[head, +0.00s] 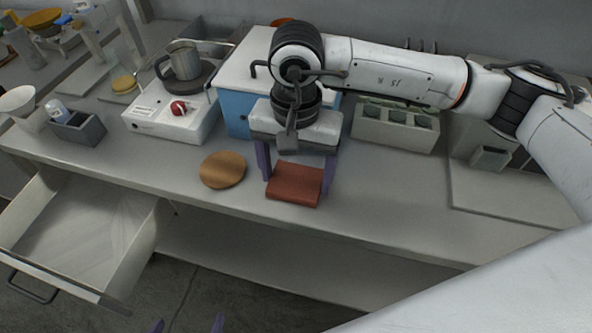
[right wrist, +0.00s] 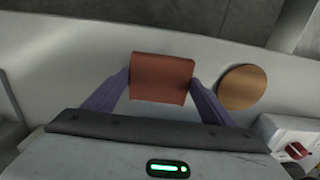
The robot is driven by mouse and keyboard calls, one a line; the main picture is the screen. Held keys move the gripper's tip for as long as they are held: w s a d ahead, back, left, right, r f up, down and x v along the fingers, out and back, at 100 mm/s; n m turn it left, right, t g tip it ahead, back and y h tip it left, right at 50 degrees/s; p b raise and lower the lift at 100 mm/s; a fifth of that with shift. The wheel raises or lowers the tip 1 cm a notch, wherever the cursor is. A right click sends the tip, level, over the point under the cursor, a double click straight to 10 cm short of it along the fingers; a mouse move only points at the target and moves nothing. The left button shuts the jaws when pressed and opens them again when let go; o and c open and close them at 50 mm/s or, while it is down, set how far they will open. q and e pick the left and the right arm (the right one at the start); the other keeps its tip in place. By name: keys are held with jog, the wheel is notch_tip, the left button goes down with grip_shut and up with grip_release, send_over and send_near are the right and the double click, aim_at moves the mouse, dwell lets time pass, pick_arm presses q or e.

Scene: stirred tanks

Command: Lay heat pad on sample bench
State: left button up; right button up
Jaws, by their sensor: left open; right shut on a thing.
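The heat pad, a reddish-brown rectangular slab (head: 295,187), is between the purple fingers of my right gripper (head: 297,178), near the front edge of the sample bench (head: 385,195). The right gripper points down and is shut on the pad's two sides. In the right wrist view the pad (right wrist: 161,79) lies flat between both fingers (right wrist: 161,96). Whether its underside touches the bench top or hangs just above it, I cannot tell. My left gripper (head: 188,325) shows only its purple fingertips at the bottom edge, apart and empty, low in front of the bench.
A round wooden disc (head: 223,169) lies just left of the pad. Behind stand a blue box with white lid (head: 236,108), a white hotplate (head: 151,122) with a metal pot, and a grey block (head: 395,132). An open drawer (head: 85,225) juts out front left. Bench right of the pad is clear.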

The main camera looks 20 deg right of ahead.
aim_at(296, 180)
jog(key=shift+f, duration=0.1)
jog(key=o, duration=0.6)
jog(key=shift+f, duration=0.1)
jog(key=o, duration=0.4)
jog(key=shift+c, duration=0.2)
jog(key=shift+o, duration=0.3)
jog(key=shift+r, duration=0.4)
notch_tip(296, 180, up, 12)
jog(key=b, duration=0.1)
jog(key=shift+f, duration=0.15)
